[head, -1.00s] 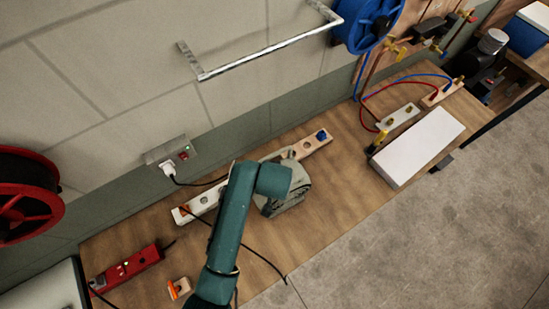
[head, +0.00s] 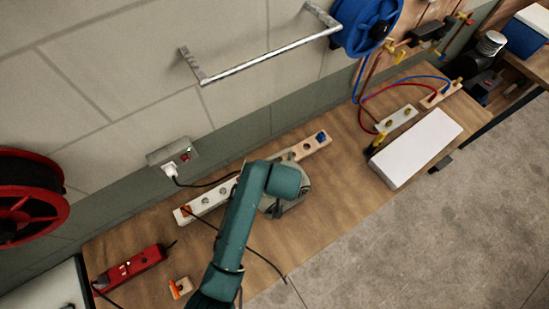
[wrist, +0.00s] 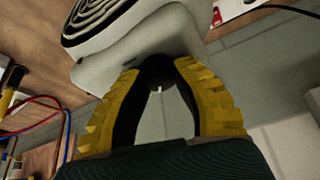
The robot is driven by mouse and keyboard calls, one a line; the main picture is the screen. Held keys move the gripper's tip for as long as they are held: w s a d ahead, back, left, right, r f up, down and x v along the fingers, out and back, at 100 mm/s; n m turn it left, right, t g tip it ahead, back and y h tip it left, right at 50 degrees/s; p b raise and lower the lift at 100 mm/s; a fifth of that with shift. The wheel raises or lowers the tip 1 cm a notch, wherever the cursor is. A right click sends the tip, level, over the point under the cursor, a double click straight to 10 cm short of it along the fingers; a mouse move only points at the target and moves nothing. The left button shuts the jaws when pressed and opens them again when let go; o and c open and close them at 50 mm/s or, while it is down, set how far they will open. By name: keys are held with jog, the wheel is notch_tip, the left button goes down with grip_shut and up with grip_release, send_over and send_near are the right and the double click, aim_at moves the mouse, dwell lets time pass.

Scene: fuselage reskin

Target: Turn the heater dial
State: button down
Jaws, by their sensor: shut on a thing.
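The heater (wrist: 150,38) is a pale grey block with a dark ringed coil on it, at the top of the wrist view. In the head view the heater (head: 292,203) stands on the bench, largely hidden behind my arm. A small round black dial (wrist: 157,68) with a pale pointer mark is on the heater's side. My gripper (wrist: 160,70) has yellow ribbed fingers with dark inner pads. Its fingertips are closed on the dial, one on each side. The arm hides my gripper in the head view.
A wall outlet (head: 174,157) has a white plug with a dark cord. A red power strip (head: 130,268) is at left, a white box (head: 417,148) at right. Bare bench (head: 350,170) lies between heater and box.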

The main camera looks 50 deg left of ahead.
jog(key=n+g, duration=0.1)
jog(key=n, duration=0.2)
jog(key=shift+f+p, duration=0.1)
jog(key=shift+p, duration=0.2)
jog(key=shift+n+g, duration=0.8)
jog(key=shift+n, duration=0.9)
jog(key=c, duration=0.8)
grip_release()
jog(key=v, duration=1.2)
